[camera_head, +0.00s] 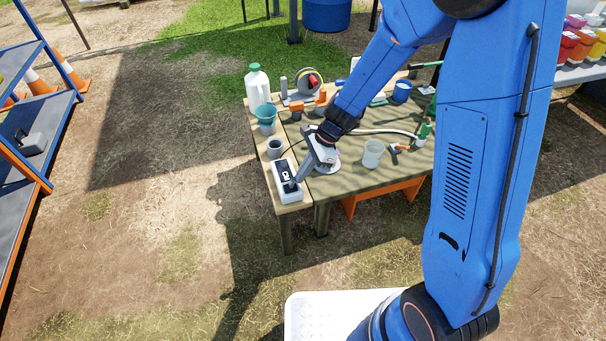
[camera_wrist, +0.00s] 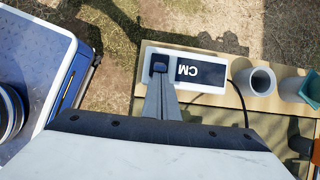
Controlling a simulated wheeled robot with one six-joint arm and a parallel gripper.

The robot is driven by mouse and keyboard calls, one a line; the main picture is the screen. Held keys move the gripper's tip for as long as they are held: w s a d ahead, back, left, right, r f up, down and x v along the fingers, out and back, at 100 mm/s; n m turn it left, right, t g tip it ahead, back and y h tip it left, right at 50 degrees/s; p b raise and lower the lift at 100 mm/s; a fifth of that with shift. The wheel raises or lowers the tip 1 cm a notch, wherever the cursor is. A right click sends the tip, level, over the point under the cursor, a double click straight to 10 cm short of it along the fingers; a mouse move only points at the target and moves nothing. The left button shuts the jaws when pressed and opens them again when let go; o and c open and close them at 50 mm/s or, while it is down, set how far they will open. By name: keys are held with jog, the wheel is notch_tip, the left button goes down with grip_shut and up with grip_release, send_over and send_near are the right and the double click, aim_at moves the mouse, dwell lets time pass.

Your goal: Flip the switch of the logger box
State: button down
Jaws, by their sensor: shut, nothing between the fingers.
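The logger box (camera_head: 289,194) is a small white box at the left front corner of the wooden table. In the wrist view the logger box (camera_wrist: 208,88) has a dark panel with white letters, seen upside down as "CM". Its dark switch (camera_wrist: 160,67) shows at the left end of the panel. My gripper (camera_head: 294,184) reaches down to the switch end of the box with its fingers shut and empty. In the wrist view my gripper (camera_wrist: 159,78) has its tips at the switch and partly covers it. I cannot tell whether they touch, or which way the switch is tilted.
A grey cup (camera_head: 275,148) stands just behind the box, and a teal funnel (camera_head: 266,113) and a white jug (camera_head: 258,88) stand farther back. A clear beaker (camera_head: 373,154) stands to the right. A dark cable (camera_wrist: 237,100) runs beside the box.

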jog(key=shift+s+a+r+t+h, duration=0.1)
jog(key=shift+a+r+t+h, duration=0.15)
jog(key=shift+h, duration=0.35)
jog(key=shift+s+a+r+t+h, duration=0.15)
jog(key=shift+a+h, duration=0.25)
jog(key=shift+h, duration=0.2)
jog(key=shift+s+a+r+t+h, duration=0.1)
jog(key=shift+a+r+t+h, duration=0.15)
jog(key=shift+h, duration=0.35)
jog(key=shift+a+f, duration=0.1)
jog(key=shift+r, duration=0.2)
jog(key=shift+r, duration=0.65)
jog(key=w+d+r, duration=0.1)
jog(key=d+r, duration=0.1)
jog(key=d, duration=0.2)
notch_tip(320, 180, up, 9)
send_over(294, 178)
jog(key=d, duration=0.2)
jog(key=shift+w+d+r, duration=0.2)
jog(key=shift+w, duration=0.1)
